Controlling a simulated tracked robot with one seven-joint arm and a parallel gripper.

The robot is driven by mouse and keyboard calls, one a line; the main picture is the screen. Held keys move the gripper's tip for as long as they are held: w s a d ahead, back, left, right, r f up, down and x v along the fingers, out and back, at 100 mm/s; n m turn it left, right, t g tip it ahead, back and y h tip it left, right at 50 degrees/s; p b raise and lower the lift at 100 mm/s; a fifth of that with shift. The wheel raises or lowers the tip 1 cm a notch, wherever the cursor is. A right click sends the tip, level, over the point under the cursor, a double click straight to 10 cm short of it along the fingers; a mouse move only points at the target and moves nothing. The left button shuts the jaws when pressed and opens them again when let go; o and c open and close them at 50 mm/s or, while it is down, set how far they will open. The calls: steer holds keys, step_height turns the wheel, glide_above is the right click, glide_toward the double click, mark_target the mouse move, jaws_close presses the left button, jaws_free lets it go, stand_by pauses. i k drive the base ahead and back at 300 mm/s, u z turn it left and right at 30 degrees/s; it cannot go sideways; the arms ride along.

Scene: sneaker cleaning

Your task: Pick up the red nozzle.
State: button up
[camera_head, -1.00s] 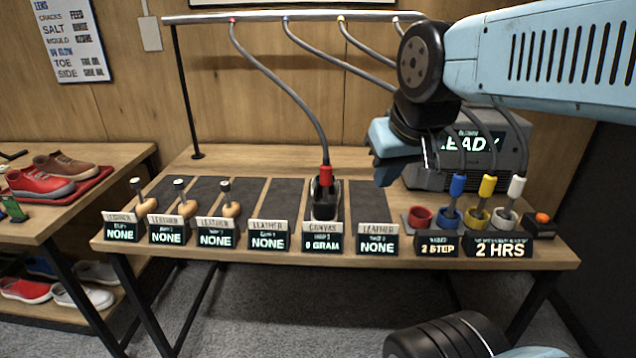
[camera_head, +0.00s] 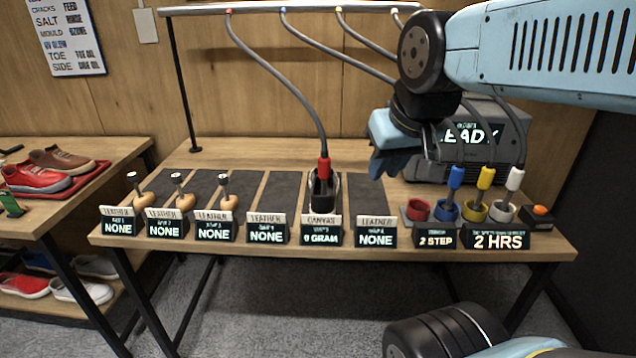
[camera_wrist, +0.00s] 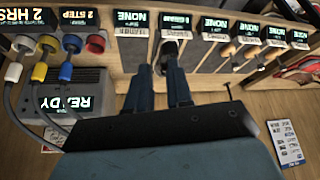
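The red nozzle (camera_head: 323,168) hangs at the end of a grey hose and stands upright in the dark shoe (camera_head: 324,194) in the canvas slot. My gripper (camera_head: 384,168) is above the table, to the right of the nozzle and apart from it. In the wrist view, which is upside down, the two fingers (camera_wrist: 160,74) stand apart with a gap and nothing between them. The dark shoe (camera_wrist: 172,48) shows just beyond the fingertips there. The nozzle is not clear in that view.
Red (camera_head: 417,210), blue, yellow and white cups stand at the right. Blue, yellow and white nozzles (camera_head: 515,179) sit in the latter three. A grey machine (camera_head: 508,130) reading READY stands behind them. Several brushes (camera_head: 228,200) stand at the left. Hoses hang from an overhead rail (camera_head: 290,11).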

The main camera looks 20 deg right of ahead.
mark_target(324, 161)
steer(key=u, duration=1.7)
steer(key=i, duration=0.15)
steer(key=z, duration=3.8)
steer(key=k, duration=1.8)
steer(key=u, duration=0.35)
steer(key=i, duration=0.95)
steer(key=u, duration=0.05)
